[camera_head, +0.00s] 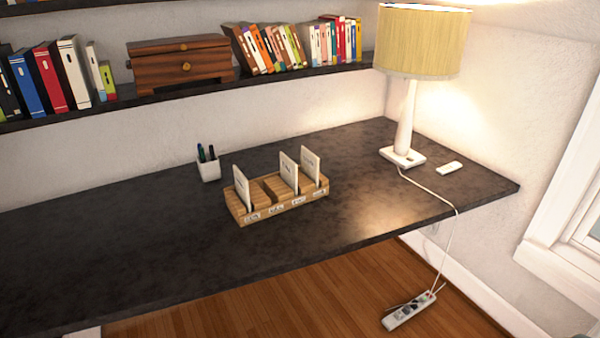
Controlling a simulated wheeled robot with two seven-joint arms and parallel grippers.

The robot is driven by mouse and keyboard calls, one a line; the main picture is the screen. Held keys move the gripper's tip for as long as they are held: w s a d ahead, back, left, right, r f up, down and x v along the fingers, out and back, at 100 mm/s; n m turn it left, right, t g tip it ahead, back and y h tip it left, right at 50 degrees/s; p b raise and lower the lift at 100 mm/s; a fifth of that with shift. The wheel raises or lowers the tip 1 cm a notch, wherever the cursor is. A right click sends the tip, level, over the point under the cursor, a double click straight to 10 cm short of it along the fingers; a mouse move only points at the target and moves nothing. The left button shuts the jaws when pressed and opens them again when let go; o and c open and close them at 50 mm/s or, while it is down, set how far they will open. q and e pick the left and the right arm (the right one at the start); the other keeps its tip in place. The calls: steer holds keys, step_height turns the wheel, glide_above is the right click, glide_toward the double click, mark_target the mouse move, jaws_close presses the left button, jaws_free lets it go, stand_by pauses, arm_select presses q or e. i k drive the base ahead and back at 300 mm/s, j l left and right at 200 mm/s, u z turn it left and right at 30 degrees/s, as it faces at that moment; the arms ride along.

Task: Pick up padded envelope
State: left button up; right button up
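A wooden sorter (282,205) with labelled slots stands on the dark desk (120,235). Three thin, pale, upright pieces stand in it: a left one (242,187), a middle one (289,171) and a right one (310,163). They look like envelopes or cards, leaning slightly. The second slot from the left looks empty. I cannot tell which, if any, is the padded envelope; their print and the slot labels are too small to read. Neither of my grippers is in view.
A pen cup (208,170) stands behind the sorter. A lamp (404,125) and a small white object (449,168) are at the right. A shelf (210,87) with books and a wooden box (183,62) hangs above. The desk's left side is clear. A power strip (408,311) lies on the floor.

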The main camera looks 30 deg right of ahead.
mark_target(288, 168)
steer(key=l, duration=0.6)
steer(key=k+l, duration=0.15)
steer(key=l, duration=1.1)
steer(key=k+u, duration=0.05)
